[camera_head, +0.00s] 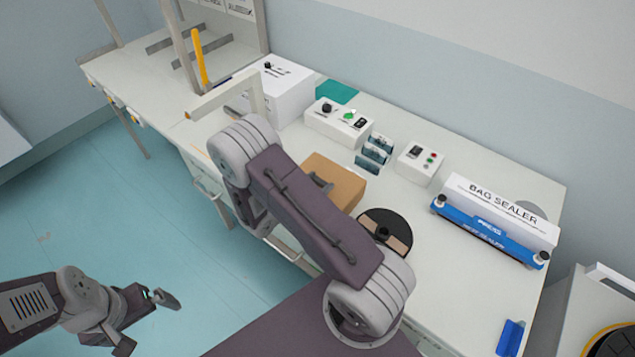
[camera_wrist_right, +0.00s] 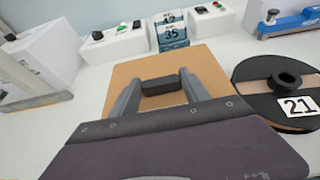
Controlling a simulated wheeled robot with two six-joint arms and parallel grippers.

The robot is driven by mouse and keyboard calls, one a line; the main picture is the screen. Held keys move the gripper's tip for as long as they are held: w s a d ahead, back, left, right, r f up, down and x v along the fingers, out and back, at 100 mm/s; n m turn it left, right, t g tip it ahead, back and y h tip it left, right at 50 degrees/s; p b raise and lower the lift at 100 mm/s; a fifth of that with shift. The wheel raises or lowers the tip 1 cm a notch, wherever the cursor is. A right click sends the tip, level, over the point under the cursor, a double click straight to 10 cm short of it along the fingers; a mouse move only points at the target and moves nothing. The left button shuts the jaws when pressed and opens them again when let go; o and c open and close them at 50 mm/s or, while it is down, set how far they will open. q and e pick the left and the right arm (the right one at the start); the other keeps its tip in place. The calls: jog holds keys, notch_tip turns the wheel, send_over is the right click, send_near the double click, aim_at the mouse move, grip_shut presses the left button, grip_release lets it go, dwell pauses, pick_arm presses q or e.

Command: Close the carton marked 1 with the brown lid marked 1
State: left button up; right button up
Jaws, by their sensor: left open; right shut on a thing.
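A flat brown square (camera_head: 341,181), which looks like the lid, is on or just above the worktop, partly hidden by my right arm. In the right wrist view the brown lid (camera_wrist_right: 209,63) has a black handle (camera_wrist_right: 162,86) at its middle. My right gripper (camera_wrist_right: 162,88) is shut on that handle, one finger on each side. In the head view the right gripper (camera_head: 321,184) is mostly behind its own arm. No mark 1 is readable, and I cannot make out a carton under the lid. My left gripper (camera_head: 155,303) is open and empty, low over the floor.
A black disc (camera_head: 386,230), marked 21 in the wrist view, lies beside the lid. Small cards (camera_head: 373,153) stand behind it, near control boxes (camera_head: 338,122) (camera_head: 419,164). A bag sealer (camera_head: 495,222) is at the right. A white box (camera_head: 271,88) stands at the left.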

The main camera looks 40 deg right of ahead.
jog(key=shift+f+b, duration=0.3)
jog(key=shift+f, duration=0.1)
jog(key=o, duration=1.4)
jog(key=shift+o, duration=0.2)
jog(key=v, duration=0.9)
jog(key=shift+a+b, duration=0.1)
jog(key=shift+b, duration=0.25)
